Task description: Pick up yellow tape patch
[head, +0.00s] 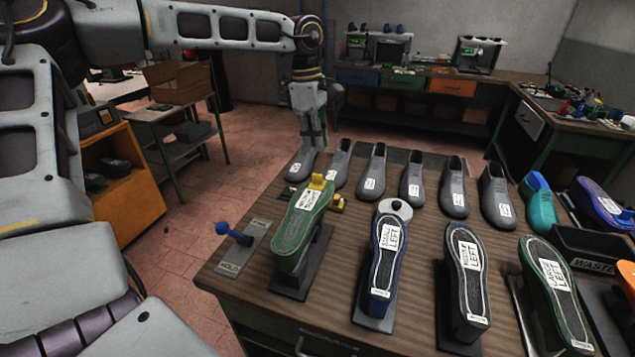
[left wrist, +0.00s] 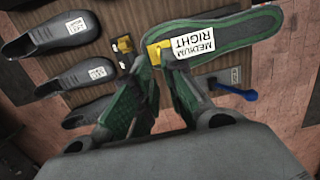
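In the left wrist view the yellow patch (left wrist: 158,52) sits beside the label, just past my fingertips. My left gripper (head: 313,148) points down above the back edge of the table, behind the sole. Its fingers (left wrist: 145,72) are a little apart, with nothing seen between them. My right gripper is not seen.
Several grey shoes (head: 372,170) line the back of the wooden table (head: 345,245). More labelled soles on stands, such as a blue one (head: 384,262), stand to the right. A blue-handled lever (head: 233,233) on a HOLD plate is at the left edge.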

